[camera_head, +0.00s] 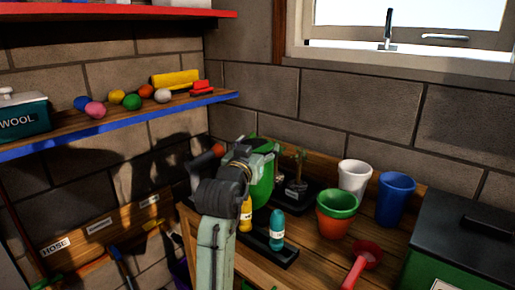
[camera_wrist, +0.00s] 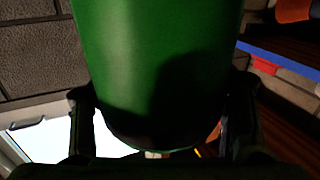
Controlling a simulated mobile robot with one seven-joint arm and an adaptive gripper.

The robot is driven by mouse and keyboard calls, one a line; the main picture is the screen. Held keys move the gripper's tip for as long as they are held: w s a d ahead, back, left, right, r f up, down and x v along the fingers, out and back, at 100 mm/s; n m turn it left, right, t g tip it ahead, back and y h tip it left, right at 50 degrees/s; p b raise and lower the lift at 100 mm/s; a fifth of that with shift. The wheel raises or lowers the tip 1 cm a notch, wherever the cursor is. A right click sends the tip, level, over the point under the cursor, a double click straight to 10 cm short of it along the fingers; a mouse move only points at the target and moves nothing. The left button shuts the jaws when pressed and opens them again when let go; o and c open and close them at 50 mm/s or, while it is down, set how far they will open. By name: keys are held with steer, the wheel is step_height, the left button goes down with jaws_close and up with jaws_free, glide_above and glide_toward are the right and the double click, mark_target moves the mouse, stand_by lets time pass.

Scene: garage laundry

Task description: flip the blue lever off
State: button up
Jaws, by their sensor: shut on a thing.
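My gripper (camera_head: 258,150) is over the back left of the wooden bench. It is shut on a large green container (camera_head: 263,185). In the wrist view the smooth green body (camera_wrist: 160,60) fills the middle, with my gripper (camera_wrist: 162,105) having one dark finger on each side of it. Its lower part is in dark shadow. My arm hides part of the container in the head view. I cannot make out a blue lever in either view.
The bench (camera_head: 310,265) holds a blue cup (camera_head: 396,200), a white cup (camera_head: 354,177), stacked green and orange pots (camera_head: 337,212), a red scoop (camera_head: 362,265) and small bottles (camera_head: 277,230). A blue-edged shelf (camera_head: 120,132) is at left, a dark-lidded bin (camera_head: 470,230) at right.

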steer(key=o, duration=2)
steer(key=shift+f, duration=0.1)
steer(key=shift+c, duration=0.2)
steer(key=shift+s, duration=0.1)
steer(key=b+v, duration=0.2)
steer(key=v, duration=0.9)
steer(key=shift+s, duration=0.4)
steer(key=shift+a+r, duration=0.2)
steer(key=shift+a, duration=0.05)
